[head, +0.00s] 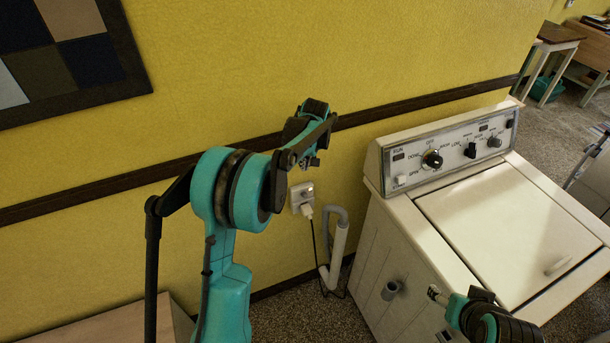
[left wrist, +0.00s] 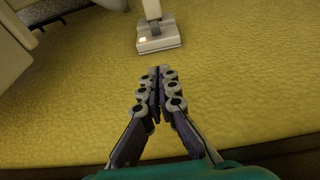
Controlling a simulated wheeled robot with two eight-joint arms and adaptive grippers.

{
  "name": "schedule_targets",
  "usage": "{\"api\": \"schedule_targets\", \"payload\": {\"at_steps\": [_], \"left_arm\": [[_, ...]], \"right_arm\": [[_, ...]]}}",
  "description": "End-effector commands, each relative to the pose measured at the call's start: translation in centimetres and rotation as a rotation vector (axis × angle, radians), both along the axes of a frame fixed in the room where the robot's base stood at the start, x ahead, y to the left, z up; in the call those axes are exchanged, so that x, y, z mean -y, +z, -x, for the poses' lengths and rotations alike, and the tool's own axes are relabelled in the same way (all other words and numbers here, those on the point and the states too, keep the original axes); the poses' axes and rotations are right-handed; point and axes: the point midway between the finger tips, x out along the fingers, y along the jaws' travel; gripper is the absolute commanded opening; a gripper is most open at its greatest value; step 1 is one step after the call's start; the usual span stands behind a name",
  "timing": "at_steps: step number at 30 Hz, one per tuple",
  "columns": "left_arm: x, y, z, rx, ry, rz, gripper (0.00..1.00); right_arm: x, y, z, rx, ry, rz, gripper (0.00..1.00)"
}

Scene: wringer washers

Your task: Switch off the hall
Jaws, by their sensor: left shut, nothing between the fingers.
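A white wall socket plate (head: 302,192) sits low on the yellow wall, left of the washer, with a white plug (head: 307,210) and dark cord in it. In the left wrist view the plate (left wrist: 168,43) shows a small orange-lit spot at its left, with the plug standing out from it. My left gripper (head: 312,164) is shut and empty, just above the plate in the head view. Its closed fingertips (left wrist: 160,72) point at the plate, with a gap of wall between. My right gripper (head: 436,293) is low in front of the washer; its fingers are too small to read.
A cream washer (head: 510,230) with a knobbed control panel (head: 450,155) stands to the right. A grey pipe (head: 338,250) rises between it and the socket. A dark rail (head: 100,190) runs along the wall. Desks (head: 555,45) stand far right.

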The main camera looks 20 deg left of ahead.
Motion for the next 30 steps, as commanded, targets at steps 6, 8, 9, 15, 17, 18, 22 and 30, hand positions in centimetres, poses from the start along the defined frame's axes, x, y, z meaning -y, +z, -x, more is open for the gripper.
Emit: {"api": "schedule_targets", "payload": {"at_steps": [6, 8, 9, 15, 17, 18, 22, 30], "left_arm": [[-0.8, -4.5, -0.8, 0.000, 0.000, 0.000, 0.00], [-1.0, -5.8, -1.0, 0.000, 0.000, 0.000, 0.00], [-1.2, -6.6, -1.2, 0.000, -0.001, 0.000, 0.00], [-1.0, -10.0, -1.1, 0.000, -0.002, 0.000, 0.00], [-0.8, -10.6, -0.8, 0.000, -0.002, 0.000, 0.00], [-0.6, -11.0, -0.6, 0.001, -0.001, 0.000, 0.00], [-0.3, -11.7, -0.3, 0.000, 0.000, 0.000, 0.00], [-0.2, -11.9, -0.2, 0.000, 0.000, 0.000, 0.00]], "right_arm": [[0.0, -1.3, 0.0, 0.000, 0.000, 0.000, 0.62], [0.0, -1.6, 0.0, 0.000, 0.000, 0.000, 0.62], [0.0, -1.8, 0.0, 0.000, 0.000, 0.000, 0.62], [0.0, -2.7, 0.0, 0.000, 0.000, 0.000, 0.62], [0.0, -2.9, 0.0, 0.000, 0.000, 0.000, 0.62], [0.0, -3.0, 0.0, 0.000, 0.000, 0.000, 0.62], [0.0, -3.2, 0.0, 0.000, 0.000, 0.000, 0.62], [0.0, -3.2, 0.0, 0.000, 0.000, 0.000, 0.62]]}}
